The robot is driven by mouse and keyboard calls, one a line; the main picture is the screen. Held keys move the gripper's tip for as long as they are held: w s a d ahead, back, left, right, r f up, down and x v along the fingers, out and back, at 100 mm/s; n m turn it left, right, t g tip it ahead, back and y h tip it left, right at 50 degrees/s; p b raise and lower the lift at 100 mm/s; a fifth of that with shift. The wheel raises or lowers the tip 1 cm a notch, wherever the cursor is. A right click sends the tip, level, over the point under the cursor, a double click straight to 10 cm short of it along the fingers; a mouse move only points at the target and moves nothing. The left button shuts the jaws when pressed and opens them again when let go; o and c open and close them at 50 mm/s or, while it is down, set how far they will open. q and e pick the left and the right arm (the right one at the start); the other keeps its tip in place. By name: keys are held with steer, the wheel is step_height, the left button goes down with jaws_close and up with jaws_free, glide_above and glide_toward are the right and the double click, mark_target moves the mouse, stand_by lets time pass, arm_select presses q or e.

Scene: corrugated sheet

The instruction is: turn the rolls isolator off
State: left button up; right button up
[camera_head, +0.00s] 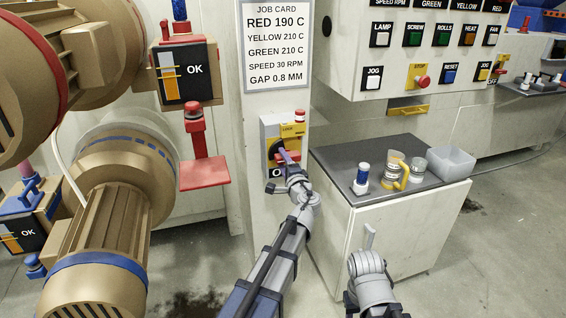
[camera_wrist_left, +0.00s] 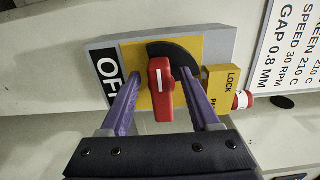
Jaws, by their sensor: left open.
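The isolator (camera_head: 270,128) is a grey box with a yellow plate on the white post, below the job card. In the left wrist view its red handle (camera_wrist_left: 161,88) stands nearly upright in the picture, with a white line on it. The black OFF label (camera_wrist_left: 108,72) is to its left, and a black arc is at its upper right. My left gripper (camera_wrist_left: 158,90) is open, with one purple finger on each side of the handle and visible gaps. It covers the handle in the head view (camera_head: 285,155). My right gripper (camera_head: 369,238) is before the cabinet; its jaws are unclear.
A yellow LOCK block (camera_wrist_left: 220,90) with a red knob sits beside the handle. The cabinet (camera_head: 335,170) at right carries cups and a clear bin (camera_head: 451,160). A red bracket (camera_head: 205,173) and brown machinery (camera_head: 115,215) are at left.

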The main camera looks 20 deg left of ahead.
arm_select(q)
steer(key=v, duration=0.7)
steer(key=shift+s+d, duration=0.25)
steer(key=shift+s, duration=0.05)
steer(key=s+d+f+n+g+h, duration=0.2)
steer(key=s+f+n+g, duration=0.5)
steer(key=s+f, duration=0.5)
steer(key=s+d+f+g+h, duration=0.35)
steer(key=s+d+f, duration=0.2)
steer(key=s, duration=0.25)
steer(key=s+d+f+g+h, duration=0.35)
steer(key=s+d+g, duration=0.2)
steer(key=s, duration=0.25)
step_height(320, 180, up, 27)
steer(key=p, duration=2.8)
steer(key=shift+d+t, duration=0.3)
steer(key=shift+t, duration=0.1)
